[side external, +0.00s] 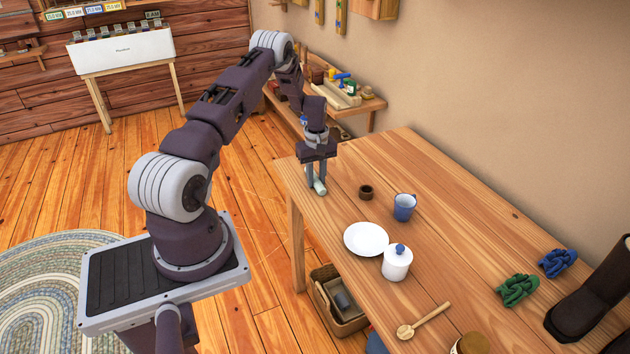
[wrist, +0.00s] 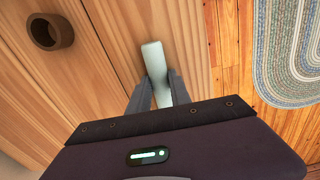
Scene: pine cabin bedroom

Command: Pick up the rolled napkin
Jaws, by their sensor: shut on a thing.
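The rolled napkin (wrist: 153,56) is a pale green-white roll. In the wrist view it lies between the two fingers of my gripper (wrist: 161,92), with its far end sticking out beyond them. In the side view the napkin (side external: 320,187) shows at the fingertips of my gripper (side external: 316,188), near the far left end of the wooden table (side external: 430,230). My gripper points down and is shut on the napkin. Whether the napkin touches the tabletop or is slightly raised, I cannot tell. Part of it is hidden by the fingers.
A brown ring (side external: 366,192), also in the wrist view (wrist: 50,32), stands near the gripper. The table edge is close to the napkin.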

